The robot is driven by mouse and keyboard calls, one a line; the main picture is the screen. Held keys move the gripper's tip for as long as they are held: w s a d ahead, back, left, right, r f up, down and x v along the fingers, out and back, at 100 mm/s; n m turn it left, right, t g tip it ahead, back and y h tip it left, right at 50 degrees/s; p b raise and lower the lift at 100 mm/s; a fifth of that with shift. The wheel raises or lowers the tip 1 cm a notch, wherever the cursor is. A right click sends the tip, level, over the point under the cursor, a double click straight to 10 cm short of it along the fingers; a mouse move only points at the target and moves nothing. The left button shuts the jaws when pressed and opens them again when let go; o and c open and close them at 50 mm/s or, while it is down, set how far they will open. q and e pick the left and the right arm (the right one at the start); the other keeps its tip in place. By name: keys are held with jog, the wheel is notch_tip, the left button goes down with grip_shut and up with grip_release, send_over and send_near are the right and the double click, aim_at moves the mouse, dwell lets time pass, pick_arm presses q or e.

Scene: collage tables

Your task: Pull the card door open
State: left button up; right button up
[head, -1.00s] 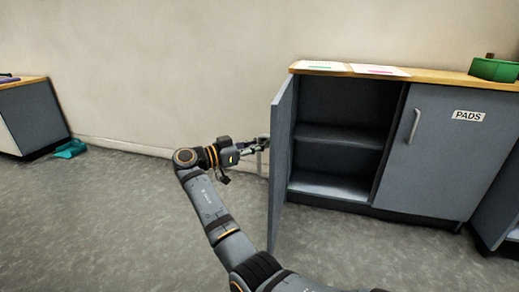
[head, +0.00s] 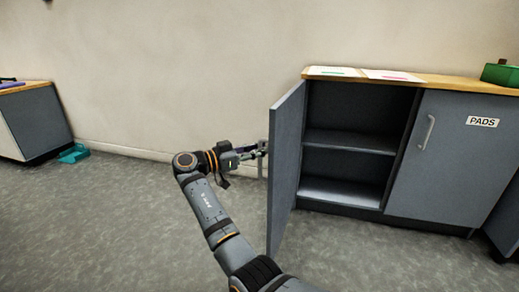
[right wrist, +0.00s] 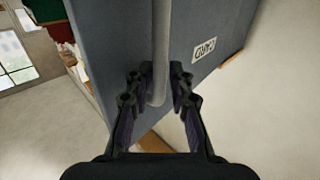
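The card door (head: 286,160) is the left door of the grey cabinet and stands wide open, swung out from its left side. Its outer face shows in the right wrist view with an upside-down CARD label (right wrist: 204,48). Its bar handle (right wrist: 160,40) runs between the fingers of my right gripper (right wrist: 161,76), which look closed about it near its end. In the head view, my right gripper (head: 258,149) is at the handle on the door's outer side, with the fingertips small. My left gripper is not in view.
The cabinet's open bay (head: 345,150) shows a shelf and looks empty. The PADS door (head: 450,155) beside it is shut. Papers (head: 390,76) and a green object (head: 500,74) lie on top. Another cabinet (head: 35,120) stands far left.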

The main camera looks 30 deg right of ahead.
jog(key=shift+d+r, duration=0.1)
jog(key=a, duration=1.2)
jog(key=shift+w, duration=0.45)
